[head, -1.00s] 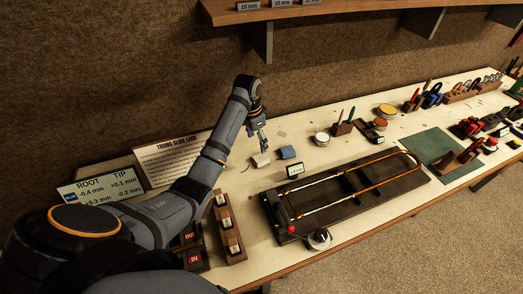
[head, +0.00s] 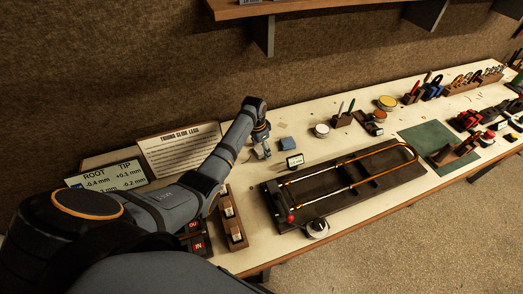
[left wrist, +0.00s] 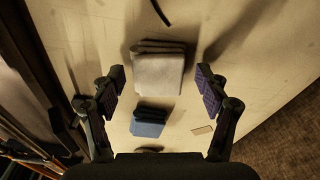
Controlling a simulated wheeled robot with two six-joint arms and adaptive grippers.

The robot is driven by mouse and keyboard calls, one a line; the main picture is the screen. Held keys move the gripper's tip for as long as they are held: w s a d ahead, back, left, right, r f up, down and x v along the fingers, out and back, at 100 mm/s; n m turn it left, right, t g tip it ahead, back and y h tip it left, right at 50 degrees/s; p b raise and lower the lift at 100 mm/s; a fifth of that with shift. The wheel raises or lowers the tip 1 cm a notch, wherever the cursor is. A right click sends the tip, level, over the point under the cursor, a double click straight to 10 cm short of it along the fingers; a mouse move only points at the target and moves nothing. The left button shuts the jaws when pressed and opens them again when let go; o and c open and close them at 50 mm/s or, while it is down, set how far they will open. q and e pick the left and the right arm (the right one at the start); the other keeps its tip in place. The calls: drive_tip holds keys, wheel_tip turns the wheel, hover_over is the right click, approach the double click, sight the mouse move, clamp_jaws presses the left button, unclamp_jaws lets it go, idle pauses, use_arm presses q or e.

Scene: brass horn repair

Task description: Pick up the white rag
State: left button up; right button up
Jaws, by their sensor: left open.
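The white rag (left wrist: 158,74) is a folded, greyish-white cloth lying on the bench. In the left wrist view it sits between and slightly beyond the two fingers, with a gap on each side. My left gripper (left wrist: 160,88) is open and empty above it. In the head view the left gripper (head: 262,148) points down over the rag's spot and mostly hides the rag. A folded blue cloth (head: 287,143) lies just to the right; it also shows in the left wrist view (left wrist: 149,122). My right gripper is not in view.
A dark slide fixture (head: 360,185) with a brass-ended slide lies to the right. A small label stand (head: 294,162) stands close to the gripper. A wooden block rack (head: 232,222) is in front, and sign boards (head: 180,150) stand at left. A round tin (head: 321,130) is farther right.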

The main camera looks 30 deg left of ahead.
use_arm(q)
drive_tip(key=c, duration=1)
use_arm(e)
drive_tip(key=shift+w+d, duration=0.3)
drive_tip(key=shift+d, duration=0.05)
use_arm(q)
drive_tip(key=shift+r, duration=0.15)
drive_tip(key=shift+c, duration=0.2)
drive_tip(key=shift+r+b, duration=0.3)
drive_tip(key=shift+c, duration=0.2)
drive_tip(key=w+d+r+b, duration=0.2)
drive_tip(key=d+r+b, duration=0.3)
drive_tip(key=d+r, duration=0.7)
drive_tip(key=shift+d, duration=0.95)
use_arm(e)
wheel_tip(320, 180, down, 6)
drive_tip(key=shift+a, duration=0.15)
use_arm(q)
drive_tip(key=shift+r, duration=0.1)
